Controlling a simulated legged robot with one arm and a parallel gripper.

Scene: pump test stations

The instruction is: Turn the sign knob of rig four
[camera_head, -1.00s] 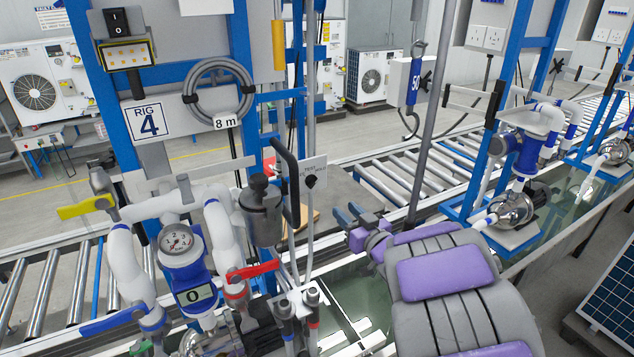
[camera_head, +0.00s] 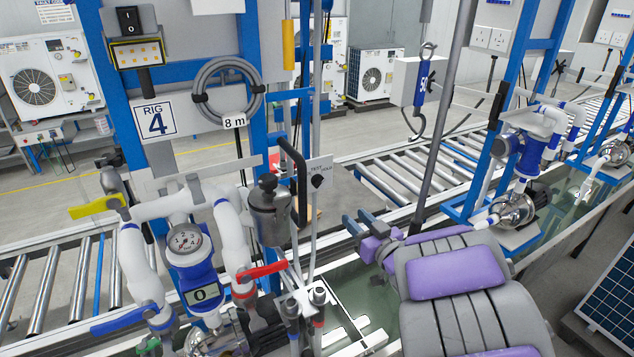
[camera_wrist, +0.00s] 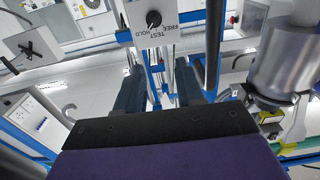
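The sign of rig four is a small white plate (camera_head: 319,172) with a black knob (camera_head: 317,182), to the right of the metal canister. In the wrist view the plate shows upside down at the top, with the words TEST, HOLD and FREE around the black knob (camera_wrist: 153,19). My gripper (camera_head: 358,222) is open and empty, to the right of and below the plate in the head view. In the wrist view its two dark fingers (camera_wrist: 159,85) stand apart, with the knob above the gap between them. The gripper does not appear to touch the knob.
The RIG 4 label (camera_head: 154,121) is on the blue frame. A black curved handle (camera_head: 299,178) and a metal canister (camera_head: 268,207) stand close left of the plate. A grey pole (camera_head: 437,130) and a hanging hook (camera_head: 418,124) are to the right. Roller conveyor (camera_head: 380,172) runs behind.

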